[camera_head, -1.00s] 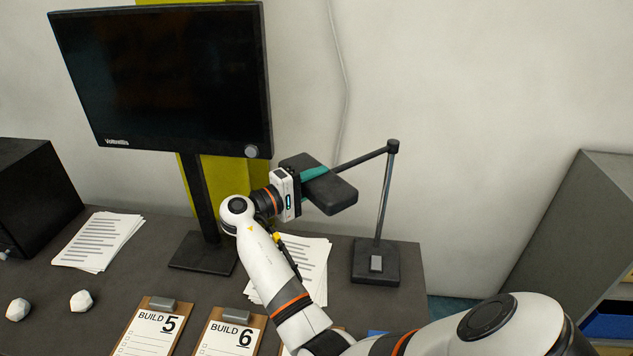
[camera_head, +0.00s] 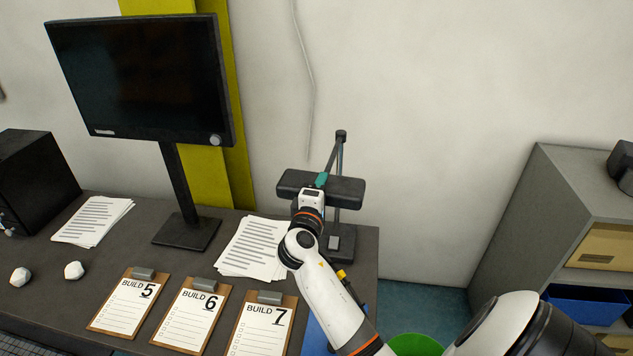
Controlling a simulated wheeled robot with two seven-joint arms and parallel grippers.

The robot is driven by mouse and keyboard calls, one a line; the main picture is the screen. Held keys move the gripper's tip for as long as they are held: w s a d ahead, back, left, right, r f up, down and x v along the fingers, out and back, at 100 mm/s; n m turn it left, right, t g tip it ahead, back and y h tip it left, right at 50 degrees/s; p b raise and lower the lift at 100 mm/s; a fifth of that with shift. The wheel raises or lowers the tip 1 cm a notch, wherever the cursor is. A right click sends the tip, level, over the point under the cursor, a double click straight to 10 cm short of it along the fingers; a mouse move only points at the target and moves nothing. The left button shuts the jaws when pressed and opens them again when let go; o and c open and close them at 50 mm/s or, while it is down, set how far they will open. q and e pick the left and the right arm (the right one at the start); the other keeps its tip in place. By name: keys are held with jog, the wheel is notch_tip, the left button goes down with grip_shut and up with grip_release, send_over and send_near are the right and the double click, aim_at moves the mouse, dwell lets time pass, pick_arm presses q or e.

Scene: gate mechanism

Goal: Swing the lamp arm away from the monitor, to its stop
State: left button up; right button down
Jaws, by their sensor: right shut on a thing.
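The desk lamp has a dark bar-shaped head (camera_head: 343,190), a thin post with a joint at its top (camera_head: 341,136), and a dark base (camera_head: 340,247) near the right end of the desk. My right gripper (camera_head: 320,182) is shut on the lamp at the teal part by the head; its fingers are mostly hidden. The lamp arm now points toward me, clear of the monitor. The black monitor (camera_head: 140,78) stands to the left on its stand. My left gripper is out of view.
Papers (camera_head: 252,248) and several clipboards (camera_head: 192,312) lie on the dark desk (camera_head: 150,275). Two white faceted lumps (camera_head: 74,270) are at left. A grey shelf unit (camera_head: 555,200) with a blue bin (camera_head: 590,303) stands at right. Bare wall is behind the lamp.

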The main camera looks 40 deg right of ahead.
jog(key=shift+s+d+n+t+y+p, duration=0.3)
jog(key=shift+s+d+t, duration=0.15)
jog(key=shift+s, duration=0.2)
jog(key=shift+s+d+t, duration=0.15)
jog(key=shift+s+t, duration=0.05)
jog(key=shift+t, duration=0.05)
jog(key=shift+f+n, duration=0.1)
jog(key=shift+n, duration=0.2)
jog(key=c, duration=1.1)
grip_release()
jog(key=shift+o, duration=0.9)
jog(key=shift+s+d, duration=0.15)
jog(key=shift+d, duration=0.05)
jog(key=shift+a, duration=0.1)
